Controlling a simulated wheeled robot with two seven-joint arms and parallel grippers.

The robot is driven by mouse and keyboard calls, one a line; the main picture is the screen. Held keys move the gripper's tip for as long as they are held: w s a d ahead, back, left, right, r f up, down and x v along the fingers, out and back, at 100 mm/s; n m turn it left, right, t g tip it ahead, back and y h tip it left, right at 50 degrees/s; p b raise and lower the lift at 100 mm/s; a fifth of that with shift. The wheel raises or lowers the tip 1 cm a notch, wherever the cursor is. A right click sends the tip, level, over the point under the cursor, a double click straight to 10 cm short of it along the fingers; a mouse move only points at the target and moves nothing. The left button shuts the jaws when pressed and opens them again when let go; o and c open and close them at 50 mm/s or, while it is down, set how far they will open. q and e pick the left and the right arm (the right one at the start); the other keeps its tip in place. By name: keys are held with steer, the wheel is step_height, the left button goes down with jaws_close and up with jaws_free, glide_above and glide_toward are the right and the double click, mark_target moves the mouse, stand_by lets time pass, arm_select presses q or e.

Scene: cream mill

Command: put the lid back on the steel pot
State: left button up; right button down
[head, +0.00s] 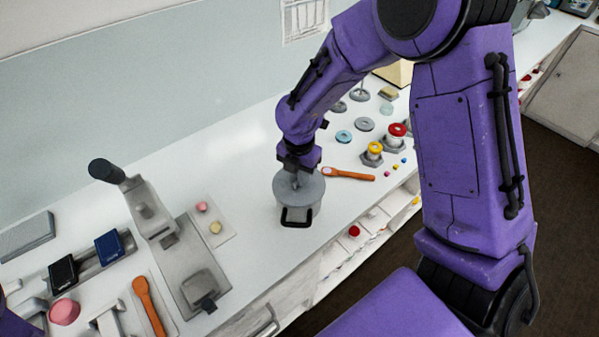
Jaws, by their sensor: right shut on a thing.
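The steel pot (288,216) stands upright on the white counter, with a dark handle on its near side. Its round grey lid (313,190) is over the pot's mouth and looks roughly level. I cannot tell whether the lid rests on the rim or hangs just above it. My right gripper (297,176) comes down from above and is shut on the lid at its centre knob. The fingertips are small and partly hidden by the wrist. The lid hides the inside of the pot. My left gripper is not in view; only a bit of purple arm shows at the lower left corner.
An orange-handled tool (348,174) lies close right of the pot. Beyond it are several rings and weights, including a red-topped one (397,130). A grey press-like device (145,205) and a long plate stand to the left. The counter's front edge is close to the pot.

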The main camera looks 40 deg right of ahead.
steer(key=shift+f, duration=0.15)
stand_by(0.6)
steer(key=c, duration=0.7)
jaws_free()
steer(key=shift+o, duration=0.2)
step_height(320, 180, up, 2)
steer(key=shift+r+p, duration=0.1)
steer(key=shift+p, duration=0.4)
steer(key=shift+r, duration=1.15)
jaws_close()
